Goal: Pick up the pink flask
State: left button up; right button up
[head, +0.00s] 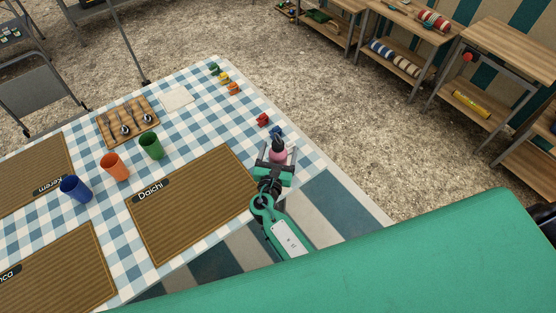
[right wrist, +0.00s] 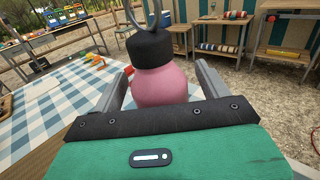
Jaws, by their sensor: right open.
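The pink flask (head: 279,155) has a round pink body and a dark cap with a ring on top. It stands upright near the right corner of the checked table (head: 185,184) in the head view. My right gripper (head: 278,153) is open, with its two fingers on either side of the flask. In the right wrist view the flask (right wrist: 160,83) sits between the open fingers, and gaps show beside its body. The gripper body hides the flask's base there. My left gripper is not in view.
A blue clip (head: 276,131) and a red clip (head: 262,120) lie just beyond the flask. The Daichi placemat (head: 190,205) lies to its left. Green (head: 151,145), orange (head: 114,167) and blue (head: 75,188) cups stand farther left. Wooden shelves (head: 408,55) stand beyond the table.

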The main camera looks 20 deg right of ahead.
jog(key=shift+w+d+f, duration=0.15)
jog(key=shift+w+d, duration=0.15)
jog(key=shift+w, duration=0.3)
jog(key=c, duration=1.2)
jog(key=shift+r, duration=0.25)
